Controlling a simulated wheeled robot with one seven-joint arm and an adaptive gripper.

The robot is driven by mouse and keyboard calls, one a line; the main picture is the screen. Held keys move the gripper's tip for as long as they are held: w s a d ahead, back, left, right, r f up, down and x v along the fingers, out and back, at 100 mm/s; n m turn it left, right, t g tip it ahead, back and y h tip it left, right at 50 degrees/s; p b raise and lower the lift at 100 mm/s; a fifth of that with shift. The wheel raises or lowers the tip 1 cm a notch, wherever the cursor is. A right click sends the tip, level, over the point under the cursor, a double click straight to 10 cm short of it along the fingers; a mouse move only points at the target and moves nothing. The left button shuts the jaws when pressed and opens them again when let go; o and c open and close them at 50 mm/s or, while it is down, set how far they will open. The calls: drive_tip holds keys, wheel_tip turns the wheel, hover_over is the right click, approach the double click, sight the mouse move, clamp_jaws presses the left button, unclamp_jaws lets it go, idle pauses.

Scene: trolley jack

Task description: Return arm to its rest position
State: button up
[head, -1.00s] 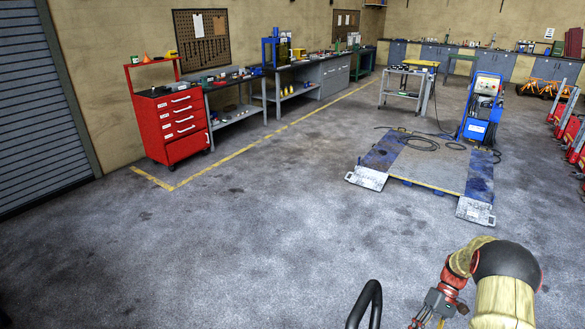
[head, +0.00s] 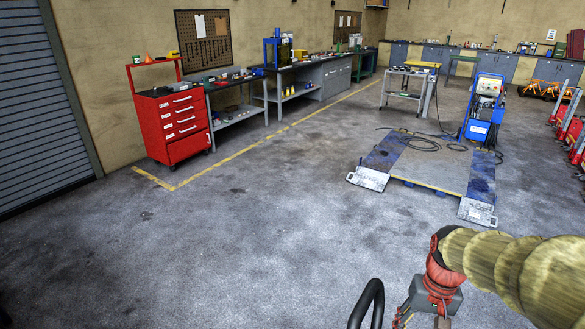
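My arm reaches in from the right edge at the bottom right of the head view, its tan links bent down to a red and grey wrist. My gripper (head: 421,319) hangs below that wrist, pointing down, partly cut off by the bottom edge. Its fingertips are out of the picture, so I cannot tell if it is open or shut. No held object shows. A black curved bar (head: 368,304) stands to the left of my gripper, apart from it; its lower part is cut off.
A low blue and grey platform (head: 435,168) lies ahead, with a blue machine (head: 484,108) behind it. A red tool cabinet (head: 174,125) and workbenches (head: 238,110) line the left wall. Red equipment (head: 572,130) stands at the right edge. The floor in the middle is clear.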

drive_tip(key=s+a+r+n+t+b, duration=0.1)
drive_tip(key=s+a+r+n+t, duration=0.1)
drive_tip(key=s+a+r+t, duration=0.4)
drive_tip(key=s+a+r, duration=0.3)
drive_tip(key=s+r, duration=0.1)
drive_tip(key=r, duration=0.1)
drive_tip(key=shift+n, duration=0.4)
drive_tip(key=shift+a+r, duration=0.1)
drive_tip(key=shift+c, duration=0.7)
